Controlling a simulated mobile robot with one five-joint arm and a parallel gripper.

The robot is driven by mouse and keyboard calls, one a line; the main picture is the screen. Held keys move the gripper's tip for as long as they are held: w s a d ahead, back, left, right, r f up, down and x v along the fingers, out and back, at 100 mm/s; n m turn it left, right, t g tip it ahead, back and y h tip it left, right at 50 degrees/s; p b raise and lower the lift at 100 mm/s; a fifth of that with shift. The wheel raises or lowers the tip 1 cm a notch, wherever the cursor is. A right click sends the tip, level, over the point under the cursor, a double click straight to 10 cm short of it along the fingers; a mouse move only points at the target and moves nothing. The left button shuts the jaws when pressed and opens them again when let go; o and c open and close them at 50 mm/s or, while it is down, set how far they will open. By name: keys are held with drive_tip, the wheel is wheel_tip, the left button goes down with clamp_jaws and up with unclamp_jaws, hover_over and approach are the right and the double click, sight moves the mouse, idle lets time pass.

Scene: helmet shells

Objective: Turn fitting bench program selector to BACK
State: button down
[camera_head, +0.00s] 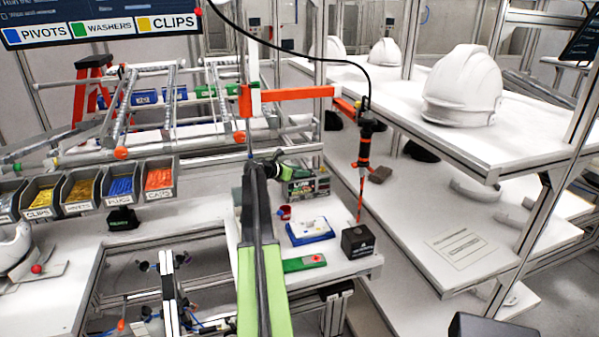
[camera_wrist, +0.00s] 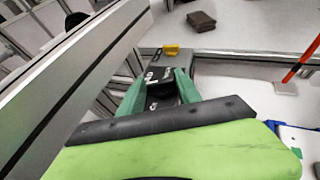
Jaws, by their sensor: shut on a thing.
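In the wrist view, the selector's dark panel (camera_wrist: 152,74) with white lettering lies beyond the green fingers of my gripper (camera_wrist: 162,92). The fingers are shut on a dark knob (camera_wrist: 160,90) between them. The knob's pointer direction and the word BACK cannot be read.
A hanging screwdriver (camera_head: 363,150) is to the right. Part bins (camera_head: 120,185) stand left. White helmets (camera_head: 462,85) fill the right shelf.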

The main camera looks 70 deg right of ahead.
drive_tip(key=n+t, duration=0.2)
drive_tip(key=n+t+h, duration=0.1)
drive_tip(key=t, duration=0.1)
drive_tip(key=shift+s+a+n, duration=0.2)
drive_tip(key=shift+s+n, duration=0.15)
drive_tip(key=shift+n, duration=0.05)
drive_tip(key=shift+s+n+t, duration=0.15)
drive_tip(key=shift+n+t, duration=1.45)
drive_tip(key=shift+t, duration=0.6)
drive_tip(key=c, duration=0.8)
unclamp_jaws()
drive_tip(key=shift+d, duration=0.1)
drive_tip(key=shift+c, duration=0.2)
drive_tip(key=p+v, duration=0.6)
drive_tip(key=v, duration=1.1)
drive_tip(key=shift+a+p, duration=0.25)
drive_tip(key=shift+p, duration=0.05)
